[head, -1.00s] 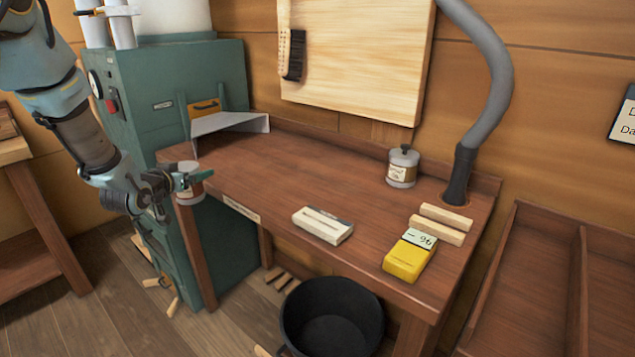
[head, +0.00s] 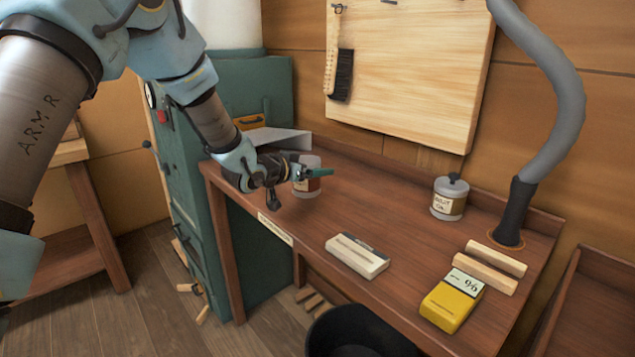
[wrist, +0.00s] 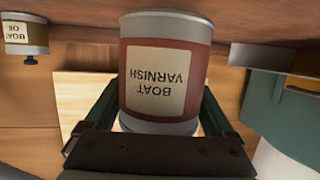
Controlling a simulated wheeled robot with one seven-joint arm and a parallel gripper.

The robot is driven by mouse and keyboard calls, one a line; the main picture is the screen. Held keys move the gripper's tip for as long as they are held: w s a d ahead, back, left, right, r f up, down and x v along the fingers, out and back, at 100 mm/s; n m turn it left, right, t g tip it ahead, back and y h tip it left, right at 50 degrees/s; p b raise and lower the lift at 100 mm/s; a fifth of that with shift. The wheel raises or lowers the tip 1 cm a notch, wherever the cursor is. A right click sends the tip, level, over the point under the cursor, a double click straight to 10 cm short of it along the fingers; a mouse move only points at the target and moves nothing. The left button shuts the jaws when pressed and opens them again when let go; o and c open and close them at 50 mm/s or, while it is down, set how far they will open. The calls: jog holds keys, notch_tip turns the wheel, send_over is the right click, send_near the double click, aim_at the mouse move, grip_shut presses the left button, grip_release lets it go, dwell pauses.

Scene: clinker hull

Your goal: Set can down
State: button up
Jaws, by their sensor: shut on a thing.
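The can is a grey tin with a red-brown band and a cream "BOAT VARNISH" label. It stands out in the wrist view (wrist: 168,65), upside down in that picture, and also shows in the head view (head: 307,184). My gripper (head: 306,173) is shut on the can, with a green finger on each side of it. The can is upright over the left part of the brown workbench (head: 350,200). I cannot tell whether its base touches the bench top. The gripper hides part of the can in the head view.
A boat oil can (head: 449,198) stands at the back right. A cream box (head: 357,256), a yellow device (head: 452,301) and wooden blocks (head: 492,265) lie along the front and right. A grey metal sheet (head: 270,140) is behind the can. The bench middle is clear.

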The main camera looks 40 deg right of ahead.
aim_at(313, 181)
jog(key=shift+f+p, duration=0.35)
jog(key=shift+f, duration=1.5)
jog(key=shift+f, duration=0.15)
jog(key=o, duration=1.6)
jog(key=shift+c, duration=0.2)
